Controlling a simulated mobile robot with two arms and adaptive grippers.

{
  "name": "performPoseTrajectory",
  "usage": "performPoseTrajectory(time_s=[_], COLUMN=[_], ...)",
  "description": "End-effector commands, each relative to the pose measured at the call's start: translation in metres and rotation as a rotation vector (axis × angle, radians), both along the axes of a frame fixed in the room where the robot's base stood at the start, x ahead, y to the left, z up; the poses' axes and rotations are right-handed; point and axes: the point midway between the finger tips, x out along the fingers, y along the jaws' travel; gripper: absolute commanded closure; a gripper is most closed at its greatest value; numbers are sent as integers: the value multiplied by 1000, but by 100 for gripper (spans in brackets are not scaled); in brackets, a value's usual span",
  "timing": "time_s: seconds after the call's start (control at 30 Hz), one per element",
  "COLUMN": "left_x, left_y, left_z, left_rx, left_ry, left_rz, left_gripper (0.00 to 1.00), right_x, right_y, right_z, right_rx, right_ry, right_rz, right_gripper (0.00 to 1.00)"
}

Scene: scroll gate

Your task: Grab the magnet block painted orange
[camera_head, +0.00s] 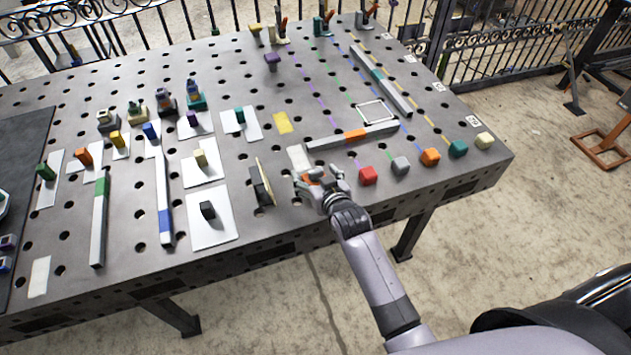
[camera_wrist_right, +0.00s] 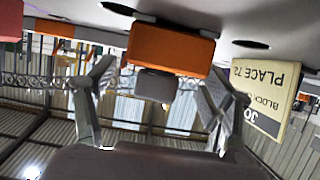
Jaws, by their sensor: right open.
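An orange block (camera_head: 311,177) sits near the front edge of the table, partly hidden by my right gripper (camera_head: 318,188). In the right wrist view the orange block (camera_wrist_right: 171,49) is large, with a grey part facing the camera. The right gripper (camera_wrist_right: 155,92) is open there, one finger to each side of the grey part. I cannot tell whether the fingers touch the block. My left gripper is not in view.
A standing sign card (camera_head: 262,184) is just left of the right gripper; it also shows in the wrist view (camera_wrist_right: 267,101). A red block (camera_head: 367,176) is close on the right. A grey bar with an orange section (camera_head: 355,134) lies behind. Several blocks and tools cover the table.

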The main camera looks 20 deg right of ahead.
Motion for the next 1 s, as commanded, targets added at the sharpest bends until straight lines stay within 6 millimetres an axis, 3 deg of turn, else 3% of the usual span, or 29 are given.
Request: performPoseTrajectory(time_s=[0.13,1.0], left_x=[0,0], left_y=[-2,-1], left_z=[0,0], left_rx=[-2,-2], left_ry=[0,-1], left_rz=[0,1], left_gripper=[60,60], right_x=[0,0], right_y=[0,0], right_z=[0,0], right_rx=[0,-1], right_ry=[0,0], right_rz=[0,0], right_gripper=[26,84])
